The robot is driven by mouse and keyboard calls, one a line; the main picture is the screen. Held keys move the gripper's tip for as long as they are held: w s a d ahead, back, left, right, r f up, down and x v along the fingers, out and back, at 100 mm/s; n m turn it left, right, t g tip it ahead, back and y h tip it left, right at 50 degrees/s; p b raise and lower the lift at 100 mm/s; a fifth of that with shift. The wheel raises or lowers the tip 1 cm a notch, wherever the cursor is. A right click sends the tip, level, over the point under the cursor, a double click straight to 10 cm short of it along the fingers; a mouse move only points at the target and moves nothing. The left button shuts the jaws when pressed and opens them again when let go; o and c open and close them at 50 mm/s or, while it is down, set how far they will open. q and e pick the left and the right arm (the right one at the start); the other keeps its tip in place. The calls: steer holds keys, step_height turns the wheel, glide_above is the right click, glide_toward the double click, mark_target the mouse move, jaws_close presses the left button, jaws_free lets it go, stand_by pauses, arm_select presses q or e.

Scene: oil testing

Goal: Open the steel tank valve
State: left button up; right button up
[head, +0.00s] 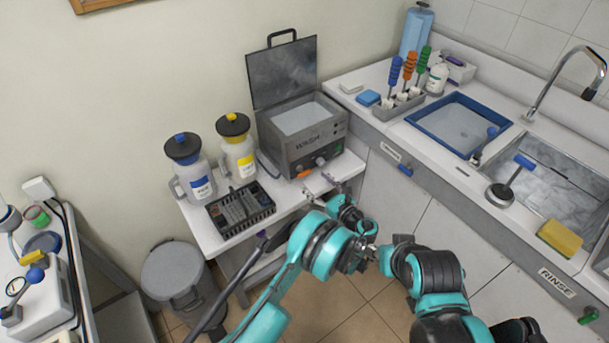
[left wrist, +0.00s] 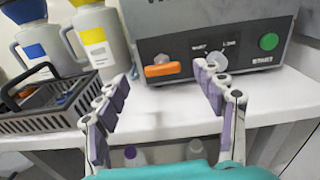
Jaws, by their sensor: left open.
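The steel tank (head: 303,138) is a grey box marked WASH with its lid raised, standing on the white bench by the wall. Its orange valve handle (head: 304,174) sits low on the front face. It also shows in the left wrist view (left wrist: 163,69), lying level, left of a grey knob (left wrist: 217,62) and a green START button (left wrist: 268,41). My left gripper (head: 335,188) is open and empty in front of the tank; in the left wrist view its fingers (left wrist: 163,82) frame the orange handle, apart from it. My right arm is low in the middle; its fingers are not clear.
A dark basket (head: 240,209) and blue- and yellow-labelled jugs (head: 192,172) stand left of the tank. A grey bin (head: 173,270) is on the floor. At right is a counter with a blue tray (head: 457,125), a sink and a sponge (head: 560,238). Bottles stand under the bench.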

mark_target(306, 173)
arm_select(q)
steer(key=x, duration=0.2)
steer(key=b+x, duration=0.1)
steer(key=x, duration=0.1)
steer(key=b+x, duration=0.1)
steer(key=x, duration=0.1)
steer(key=shift+w+f, duration=0.1)
steer(key=shift+f, duration=0.3)
steer(key=shift+w+a+r, duration=0.1)
steer(key=shift+w+a, duration=0.2)
steer(key=shift+w, duration=0.1)
steer(key=c, duration=1.2)
